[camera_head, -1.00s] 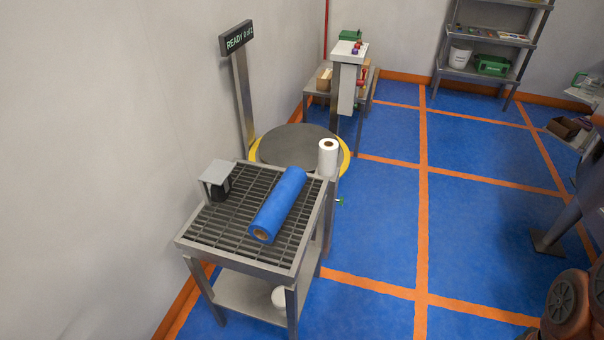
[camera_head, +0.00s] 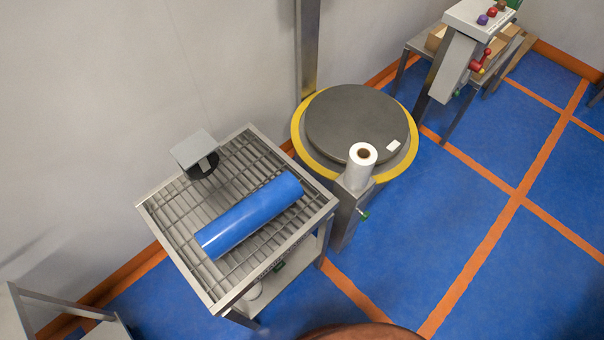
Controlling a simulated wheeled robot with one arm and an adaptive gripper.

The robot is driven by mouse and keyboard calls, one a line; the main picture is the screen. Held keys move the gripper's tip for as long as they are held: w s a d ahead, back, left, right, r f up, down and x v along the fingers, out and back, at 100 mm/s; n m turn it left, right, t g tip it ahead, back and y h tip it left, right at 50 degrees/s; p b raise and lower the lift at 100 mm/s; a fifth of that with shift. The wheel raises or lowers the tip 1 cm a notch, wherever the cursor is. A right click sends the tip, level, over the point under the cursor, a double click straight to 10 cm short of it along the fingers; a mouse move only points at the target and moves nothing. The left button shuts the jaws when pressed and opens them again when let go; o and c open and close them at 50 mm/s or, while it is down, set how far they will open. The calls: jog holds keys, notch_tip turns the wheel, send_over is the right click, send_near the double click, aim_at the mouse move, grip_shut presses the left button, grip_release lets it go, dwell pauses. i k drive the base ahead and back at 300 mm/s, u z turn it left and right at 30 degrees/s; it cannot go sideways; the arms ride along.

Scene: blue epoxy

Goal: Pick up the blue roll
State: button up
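The blue roll (camera_head: 249,214) lies on its side on the slatted metal top of a grey table (camera_head: 222,302). It lies at a slant, from the lower left to the upper right of the tabletop. Nothing covers it, and nothing is touching it from above. My gripper is not in this view.
Beyond the table are a white roll (camera_head: 360,168) on a metal post and a round dark turntable (camera_head: 357,120) with a yellow rim. Blue floor (camera_head: 450,225) to the right is clear.

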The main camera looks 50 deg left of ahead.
aim_at(223, 234)
jog(key=i, duration=1.1)
jog(key=u, duration=5.6)
